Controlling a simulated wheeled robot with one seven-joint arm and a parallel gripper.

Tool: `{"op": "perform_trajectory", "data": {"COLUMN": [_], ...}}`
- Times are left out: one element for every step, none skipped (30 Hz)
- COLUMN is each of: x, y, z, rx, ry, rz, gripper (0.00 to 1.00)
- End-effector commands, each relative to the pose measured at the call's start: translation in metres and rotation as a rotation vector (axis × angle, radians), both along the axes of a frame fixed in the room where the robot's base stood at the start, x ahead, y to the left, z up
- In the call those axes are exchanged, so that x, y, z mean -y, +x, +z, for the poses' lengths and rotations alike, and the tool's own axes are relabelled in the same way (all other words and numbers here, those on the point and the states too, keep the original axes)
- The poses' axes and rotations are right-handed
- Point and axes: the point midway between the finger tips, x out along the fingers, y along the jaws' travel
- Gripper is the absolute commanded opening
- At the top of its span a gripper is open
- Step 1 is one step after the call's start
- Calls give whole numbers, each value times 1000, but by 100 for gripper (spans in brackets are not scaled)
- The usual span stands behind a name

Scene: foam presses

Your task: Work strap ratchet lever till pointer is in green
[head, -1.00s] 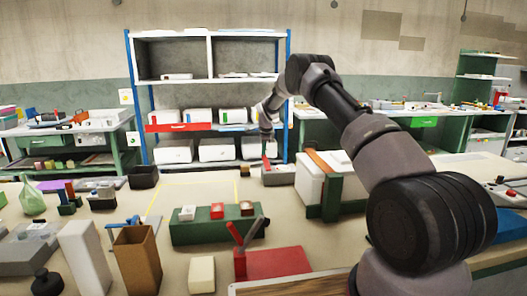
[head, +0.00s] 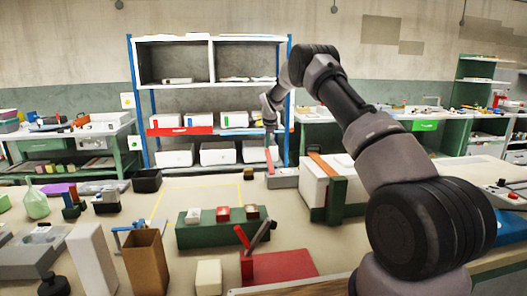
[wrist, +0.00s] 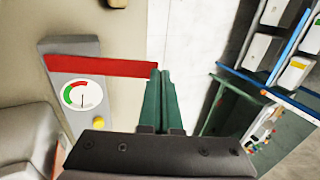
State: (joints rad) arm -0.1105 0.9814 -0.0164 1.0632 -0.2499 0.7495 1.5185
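The strap ratchet is a grey box (wrist: 73,52) with a round gauge (wrist: 82,95) and a yellow button below it. Its red lever (wrist: 115,66) reaches right in the wrist view. The gauge has a green and a red arc; its thin pointer seems to lie in the white part, outside the green. My gripper (wrist: 159,72) has its two green fingers together, with the tips overlapping the lever near its far end; I cannot tell whether they touch it. In the head view the box (head: 284,180) stands at the table's back, with its lever (head: 269,160) upright just under my gripper.
A white box with a green stand (head: 322,190) is close to the ratchet's right. A green block with small boxes (head: 215,234) and a red plate with a lever (head: 285,264) are nearer me. A shelf (head: 212,90) stands behind. Table left of the ratchet is fairly clear.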

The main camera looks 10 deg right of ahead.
Motion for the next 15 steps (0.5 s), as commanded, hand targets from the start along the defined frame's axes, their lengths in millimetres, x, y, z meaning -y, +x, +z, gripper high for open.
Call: {"op": "perform_trajectory", "data": {"x": [-1, -1, -1, -1, -1, -1, -1, -1, -2, -2, -1, -1, -1, -1, -1], "y": [-2, -4, -6, -7, -9, -10, -12, -13, -14, -15, -16, -17, -18, -18, -19], "z": [14, 22, 31, 38, 44, 52, 58, 64, 70, 75, 79, 84, 86, 88, 91], "rx": [4, 4, 4, 3, 3, 3, 3, 2, 2, 2, 1, 1, 1, 0, 0], "ry": [0, 0, 1, 0, 1, 0, 0, 0, 0, 1, 1, 0, 0, 0, 0], "rz": [-1, -1, 0, -1, -2, -1, 0, 0, 1, 0, 0, -1, -1, 0, 0], "gripper": [0, 0, 0, 0, 0, 0, 0, 0, 0, 0, 0, 0, 0, 0, 0]}}
